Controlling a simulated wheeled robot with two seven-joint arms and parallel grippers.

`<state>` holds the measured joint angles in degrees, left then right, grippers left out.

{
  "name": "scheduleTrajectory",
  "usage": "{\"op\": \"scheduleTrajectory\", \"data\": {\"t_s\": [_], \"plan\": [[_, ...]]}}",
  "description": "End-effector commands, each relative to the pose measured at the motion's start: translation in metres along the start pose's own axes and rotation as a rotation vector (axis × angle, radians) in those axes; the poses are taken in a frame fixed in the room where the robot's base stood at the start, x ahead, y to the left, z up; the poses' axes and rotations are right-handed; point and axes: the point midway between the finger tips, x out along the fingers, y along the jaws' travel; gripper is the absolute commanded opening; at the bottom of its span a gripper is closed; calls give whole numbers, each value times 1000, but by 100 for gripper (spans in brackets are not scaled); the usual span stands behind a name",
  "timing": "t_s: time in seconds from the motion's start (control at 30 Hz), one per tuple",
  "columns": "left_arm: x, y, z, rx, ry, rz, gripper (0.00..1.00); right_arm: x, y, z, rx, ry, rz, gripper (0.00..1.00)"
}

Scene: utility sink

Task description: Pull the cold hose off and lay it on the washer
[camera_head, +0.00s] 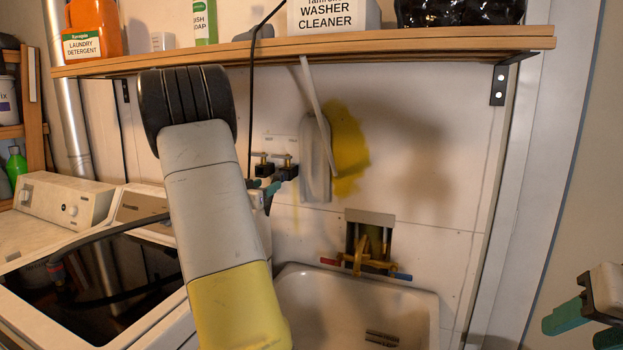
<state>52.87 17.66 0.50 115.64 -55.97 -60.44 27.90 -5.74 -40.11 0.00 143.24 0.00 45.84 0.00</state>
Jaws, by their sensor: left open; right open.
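Two wall valves with brass tops and dark bodies, a left one (263,168) and a right one (287,170), sit above and left of the sink. A cold hose cannot be made out at the valves. A dark hose (110,229) with a reddish end lies across the washer (28,320) at the left. My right gripper (585,328) is open and empty at the lower right, away from the wall.
A wooden shelf (400,44) with a washer cleaner box (333,16) and detergent (92,28) runs above. A sink (420,305) with a brass faucet (365,250) stands right of my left arm. A thin black cord (251,100) hangs beside the valves.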

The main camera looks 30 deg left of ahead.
Motion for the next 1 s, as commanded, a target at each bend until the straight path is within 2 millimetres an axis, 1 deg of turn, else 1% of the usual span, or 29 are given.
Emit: {"op": "scheduleTrajectory", "data": {"t_s": [0.17,0.5,0.7,0.83,1.0], "plan": [[11,1,0,0,0,2,51,0,0,0,0,0,0,50],[59,1,0,0,1,2,51,0,0,0,0,0,0,50],[80,1,0,1,0,1,51,0,0,0,0,0,0,50],[88,1,0,1,0,1,51,0,0,0,0,0,0,50],[90,0,0,0,0,0,51,0,0,0,0,0,0,50]]}}
